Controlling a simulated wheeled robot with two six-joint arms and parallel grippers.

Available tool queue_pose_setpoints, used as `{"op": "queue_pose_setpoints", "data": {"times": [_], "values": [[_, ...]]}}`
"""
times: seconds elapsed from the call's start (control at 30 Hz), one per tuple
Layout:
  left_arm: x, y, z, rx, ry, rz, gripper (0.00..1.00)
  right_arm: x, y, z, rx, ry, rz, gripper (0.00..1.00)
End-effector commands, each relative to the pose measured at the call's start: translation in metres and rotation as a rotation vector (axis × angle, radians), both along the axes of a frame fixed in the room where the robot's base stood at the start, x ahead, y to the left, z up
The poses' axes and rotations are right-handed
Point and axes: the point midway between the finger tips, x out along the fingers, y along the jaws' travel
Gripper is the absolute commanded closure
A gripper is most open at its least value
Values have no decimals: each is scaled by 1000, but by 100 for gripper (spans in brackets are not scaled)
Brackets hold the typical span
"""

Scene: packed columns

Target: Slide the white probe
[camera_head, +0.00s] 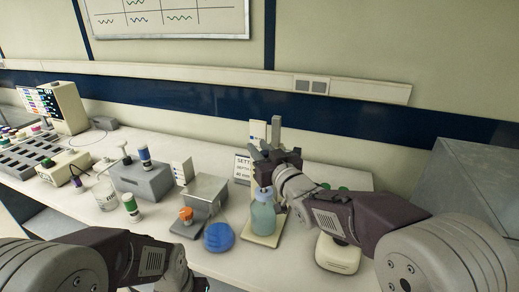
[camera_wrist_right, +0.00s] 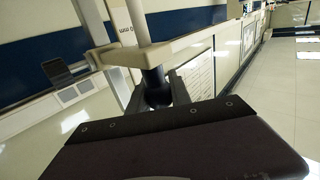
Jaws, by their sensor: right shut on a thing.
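The white probe (camera_wrist_right: 137,20) shows in the right wrist view as a pale rod passing through a beige holder arm (camera_wrist_right: 160,48), with a dark cylindrical part (camera_wrist_right: 154,80) below the arm. My right gripper (camera_wrist_right: 156,92) is shut on this dark part. In the head view my right gripper (camera_head: 267,152) is at the upper part of a stand, just above a greenish bottle (camera_head: 263,217) on the stand's pale base (camera_head: 262,241). The gripper hides most of the probe there.
A blue dome-shaped thing (camera_head: 219,237), a metal box (camera_head: 206,190) and an orange-capped thing (camera_head: 186,214) stand left of the bottle. A white rounded device (camera_head: 338,254) lies under my right arm. A large grey box (camera_head: 462,180) bounds the right side.

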Motion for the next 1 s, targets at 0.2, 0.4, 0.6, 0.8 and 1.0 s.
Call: {"op": "queue_pose_setpoints", "data": {"times": [0.2,0.4,0.6,0.8,1.0], "values": [[0,0,0,0,0,0,64,0,0,0,0,0,0,100],[0,0,0,0,0,0,64,0,0,0,0,-1,0,100],[0,0,0,0,0,0,64,0,0,0,0,-1,0,100],[0,0,0,0,0,0,64,0,0,0,0,-1,0,100],[0,0,17,0,0,0,64,0,0,28,1,-5,0,100]]}}
